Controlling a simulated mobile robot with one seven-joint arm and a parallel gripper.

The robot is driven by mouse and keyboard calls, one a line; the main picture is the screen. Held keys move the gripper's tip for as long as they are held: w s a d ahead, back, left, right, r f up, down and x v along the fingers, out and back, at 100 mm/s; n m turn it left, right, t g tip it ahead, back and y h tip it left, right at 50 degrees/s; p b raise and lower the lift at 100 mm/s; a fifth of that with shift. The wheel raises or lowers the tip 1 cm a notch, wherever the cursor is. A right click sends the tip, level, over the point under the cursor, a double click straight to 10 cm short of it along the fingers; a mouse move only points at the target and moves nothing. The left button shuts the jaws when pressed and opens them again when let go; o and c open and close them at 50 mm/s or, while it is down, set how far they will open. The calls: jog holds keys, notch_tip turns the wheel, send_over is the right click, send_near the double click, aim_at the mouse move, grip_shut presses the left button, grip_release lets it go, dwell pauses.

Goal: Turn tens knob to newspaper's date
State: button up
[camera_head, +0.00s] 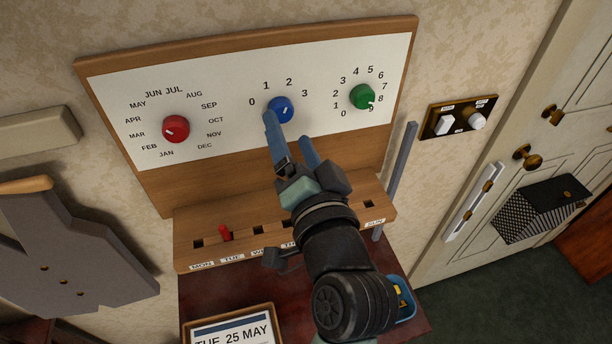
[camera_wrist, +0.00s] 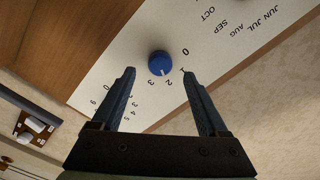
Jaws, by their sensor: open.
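The blue tens knob (camera_head: 281,109) sits on the white panel (camera_head: 230,75), with 0, 1, 2 and 3 around it. In the wrist view the blue knob (camera_wrist: 160,63) has a white mark on its side toward the 2. A framed sheet (camera_head: 232,330) at the bottom reads TUE 25 MAY. My gripper (camera_head: 287,127) is open in front of the panel, near the knob. In the wrist view the knob appears between and a little beyond the open fingertips (camera_wrist: 159,72); no contact is visible.
A red month knob (camera_head: 176,129) and a green units knob (camera_head: 363,97) flank the blue one. Below is a wooden weekday ledge (camera_head: 188,228) with a red peg (camera_head: 226,233) at TUE.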

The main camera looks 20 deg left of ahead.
jog(key=b+v, duration=0.2)
jog(key=v, duration=0.7)
jog(key=w+d+r+n+t+h, duration=0.1)
jog(key=w+d+r+t+h, duration=0.15)
jog(key=r, duration=0.45)
jog(key=w+d+r+n+t+h, duration=0.1)
jog(key=d+r+t, duration=0.15)
jog(key=r, duration=0.45)
jog(key=s+d+r+t+h, duration=0.1)
jog(key=r+t+h, duration=0.1)
jog(key=r, duration=0.3)
jog(key=s+d+r+t+h, duration=0.1)
jog(key=s+r+t+h, duration=0.1)
jog(key=r, duration=0.4)
jog(key=s+d+r+n+t+h, duration=0.1)
jog(key=s+r+t+h, duration=0.1)
jog(key=r, duration=0.4)
jog(key=shift+d+r+t, duration=0.2)
jog(key=shift+d+t, duration=0.2)
jog(key=shift+t, duration=0.3)
jog(key=shift+f+h, duration=0.1)
jog(key=shift+h, duration=0.15)
